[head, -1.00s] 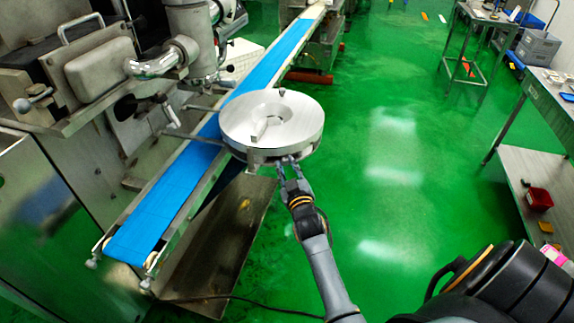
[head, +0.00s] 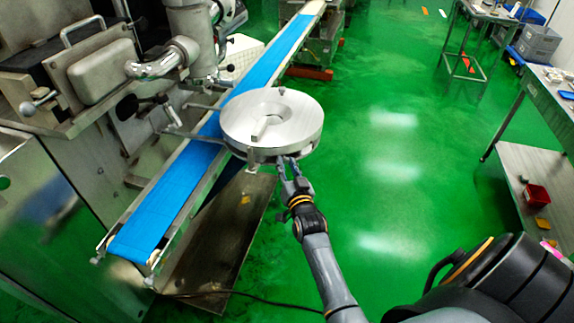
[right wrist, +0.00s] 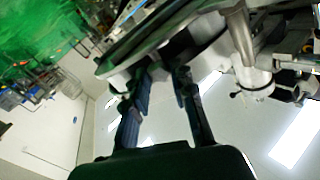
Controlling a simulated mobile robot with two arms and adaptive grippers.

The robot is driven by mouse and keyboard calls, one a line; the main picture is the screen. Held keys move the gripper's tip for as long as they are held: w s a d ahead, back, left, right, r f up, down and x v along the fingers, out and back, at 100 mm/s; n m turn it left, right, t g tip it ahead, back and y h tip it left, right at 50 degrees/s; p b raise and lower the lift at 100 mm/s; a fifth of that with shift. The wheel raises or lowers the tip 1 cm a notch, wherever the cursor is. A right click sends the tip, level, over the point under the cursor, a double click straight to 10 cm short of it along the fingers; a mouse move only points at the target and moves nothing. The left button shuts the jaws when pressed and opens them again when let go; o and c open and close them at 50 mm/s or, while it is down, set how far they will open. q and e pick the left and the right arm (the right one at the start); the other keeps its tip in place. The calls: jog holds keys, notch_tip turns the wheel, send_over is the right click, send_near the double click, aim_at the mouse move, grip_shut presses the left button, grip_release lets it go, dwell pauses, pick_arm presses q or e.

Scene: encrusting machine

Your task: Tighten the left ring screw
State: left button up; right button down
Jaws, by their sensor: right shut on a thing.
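The round silver ring (head: 305,118) with a hole in its middle sits level beside the blue belt in the head view. My right gripper (head: 288,163) reaches up to its near lower edge. In the right wrist view the two fingers (right wrist: 165,72) stand apart on either side of a small part under the ring's rim (right wrist: 150,47). The fingers are shut on that part, which seems to be the left ring screw; the screw is mostly hidden by the fingertips and the rim. My left gripper is not in view.
The blue conveyor belt (head: 165,210) runs diagonally left of the ring, next to the steel machine (head: 105,75). A metal plate (head: 220,235) lies below the belt. Green floor right of the ring is open up to a table (head: 545,95) at the right.

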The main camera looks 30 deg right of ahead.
jog(key=shift+f, duration=0.15)
dwell(0.3)
jog(key=c, duration=1.1)
grip_release()
jog(key=v, duration=0.7)
jog(key=shift+s, duration=0.3)
